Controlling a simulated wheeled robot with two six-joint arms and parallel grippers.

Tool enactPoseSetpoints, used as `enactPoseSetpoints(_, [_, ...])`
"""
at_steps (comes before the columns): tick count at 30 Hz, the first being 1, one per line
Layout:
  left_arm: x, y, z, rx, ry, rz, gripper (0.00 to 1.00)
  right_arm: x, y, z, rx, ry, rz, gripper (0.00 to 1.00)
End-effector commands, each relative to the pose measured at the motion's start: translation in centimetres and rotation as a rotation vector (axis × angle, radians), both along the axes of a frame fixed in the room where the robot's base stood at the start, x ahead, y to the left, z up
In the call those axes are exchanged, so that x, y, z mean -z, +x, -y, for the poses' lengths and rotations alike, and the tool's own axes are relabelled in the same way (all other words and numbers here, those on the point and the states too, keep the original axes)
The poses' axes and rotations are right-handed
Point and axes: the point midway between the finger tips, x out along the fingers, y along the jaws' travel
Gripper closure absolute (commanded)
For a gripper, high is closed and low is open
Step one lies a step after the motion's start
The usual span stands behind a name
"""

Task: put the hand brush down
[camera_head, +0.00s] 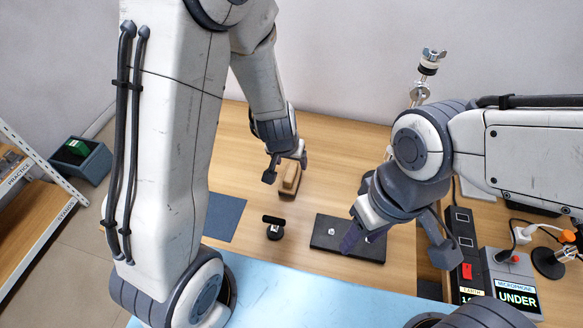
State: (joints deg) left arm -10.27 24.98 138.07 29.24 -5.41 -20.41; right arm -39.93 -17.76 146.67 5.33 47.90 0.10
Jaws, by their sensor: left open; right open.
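The hand brush (291,177), a small wooden-brown block with a raised grip, rests on the wooden table (330,150) toward the back. My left gripper (287,168) is open, its two dark fingers at either side of the brush's top; I cannot tell whether they touch it. My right gripper (397,246) is open over the right part of the table, above the right end of a dark flat pad (325,238). Part of that pad is hidden by the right gripper.
A small black object with a bar-shaped top (274,228) stands left of the dark pad. A blue mat (223,217) lies further left. At right are a black power strip (462,245) and a grey labelled box (512,275). Bare table lies behind the dark pad.

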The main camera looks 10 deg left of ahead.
Motion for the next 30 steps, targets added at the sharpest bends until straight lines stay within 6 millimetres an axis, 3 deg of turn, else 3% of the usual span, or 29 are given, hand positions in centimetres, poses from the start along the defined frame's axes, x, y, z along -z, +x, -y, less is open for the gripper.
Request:
enactPoseSetpoints(3, [1.7, 0.9, -1.0, -0.025, 0.016, 0.01, 0.28, 0.6, 0.0, 0.0, 0.0, 0.0, 0.0, 0.5])
enactPoseSetpoints(9, [4.6, 2.0, -1.0, -0.024, 0.015, 0.011, 0.28, 2.2, 0.0, 0.0, -0.001, 0.0, 0.0, 0.5])
enactPoseSetpoints(16, [6.1, 2.7, -1.0, -0.024, 0.015, 0.011, 0.28, 2.7, 0.0, 0.0, -0.001, 0.0, 0.0, 0.5])
enactPoseSetpoints(24, [9.5, 3.9, -1.1, -0.023, 0.014, 0.01, 0.28, 2.8, 0.0, 0.0, -0.002, 0.0, 0.0, 0.5])
enactPoseSetpoints(30, [10.2, 4.2, -1.1, -0.023, 0.013, 0.012, 0.28, 2.8, 0.0, 0.0, -0.001, 0.0, 0.0, 0.5])
